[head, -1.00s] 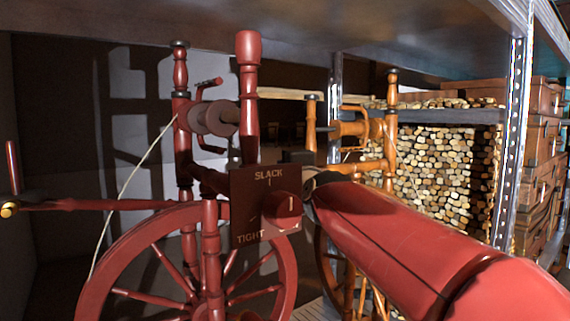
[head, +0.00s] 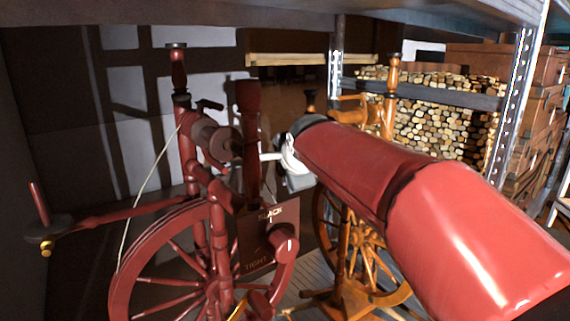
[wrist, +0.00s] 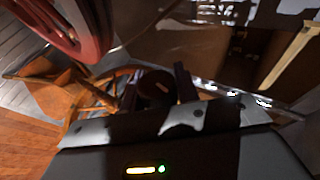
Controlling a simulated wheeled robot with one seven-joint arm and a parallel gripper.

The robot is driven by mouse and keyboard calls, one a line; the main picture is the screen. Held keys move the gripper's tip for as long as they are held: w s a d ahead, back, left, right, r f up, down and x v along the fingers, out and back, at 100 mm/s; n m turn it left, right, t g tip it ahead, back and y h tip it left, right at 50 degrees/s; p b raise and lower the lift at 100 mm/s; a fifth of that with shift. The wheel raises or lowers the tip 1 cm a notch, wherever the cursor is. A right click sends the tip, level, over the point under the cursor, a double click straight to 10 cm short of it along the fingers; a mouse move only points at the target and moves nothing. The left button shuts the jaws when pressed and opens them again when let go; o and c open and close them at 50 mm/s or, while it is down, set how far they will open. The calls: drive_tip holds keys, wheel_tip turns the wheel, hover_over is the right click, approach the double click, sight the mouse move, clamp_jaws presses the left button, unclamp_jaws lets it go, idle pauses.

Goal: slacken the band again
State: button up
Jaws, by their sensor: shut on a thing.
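The red spinning wheel (head: 125,275) stands left of centre in the head view. Its pale band (head: 142,205) runs from the bobbin (head: 212,140) down to the rim. A dark plate (head: 262,255) reads SLACK at the top and TIGHT at the bottom. A round red knob (head: 284,250) with an upright white mark is on it. My gripper (head: 268,157) is above the plate and knob, apart from them, near the red post; my arm partly hides it. In the wrist view, my gripper (wrist: 155,98) is around a dark round thing with a tan mark, too dim to name.
An orange spinning wheel (head: 350,250) stands just behind to the right, under my arm. A metal shelf upright (head: 522,90) and stacked logs (head: 440,130) are behind it. A shelf (head: 300,15) spans overhead. Dark wall fills the left.

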drive_tip(key=shift+f+g+h, duration=0.15)
drive_tip(key=shift+g+h, duration=0.15)
drive_tip(key=shift+g, duration=0.5)
drive_tip(key=shift+s, duration=0.1)
drive_tip(key=o, duration=1)
drive_tip(key=v, duration=0.7)
drive_tip(key=shift+s+r, duration=0.2)
drive_tip(key=shift+r, duration=0.1)
